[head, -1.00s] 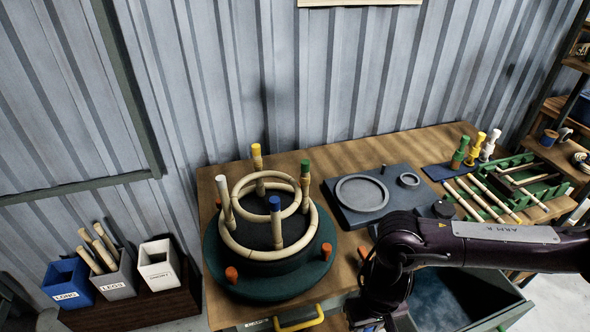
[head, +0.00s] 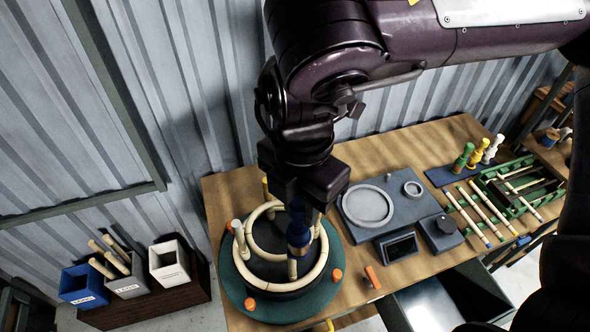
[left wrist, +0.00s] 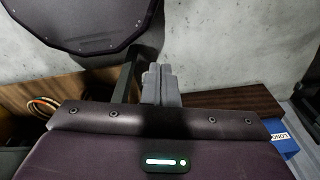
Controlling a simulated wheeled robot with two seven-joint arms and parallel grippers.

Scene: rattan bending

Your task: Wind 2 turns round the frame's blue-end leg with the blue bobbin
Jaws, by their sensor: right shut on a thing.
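The rattan frame (head: 318,266) stands on the round dark green turntable (head: 240,287), two pale rings joined by upright legs. The lower part of its blue-end leg (head: 292,269) shows at the front; its blue tip is hidden behind the bobbin and gripper. My right gripper (head: 298,208) points down over the frame, shut on the blue bobbin (head: 298,237), which is at that leg's top. I cannot tell whether they touch, and no wound strand is clear. My left gripper (left wrist: 161,85) shows only in the left wrist view, its grey fingers together and empty.
Green, yellow and white bobbins (head: 463,157) stand at the back right, beside a green rack (head: 516,184) of rods. A grey plate (head: 384,228) lies right of the turntable. Orange pegs (head: 249,304) stick up from the turntable rim. Bins (head: 126,282) stand at left.

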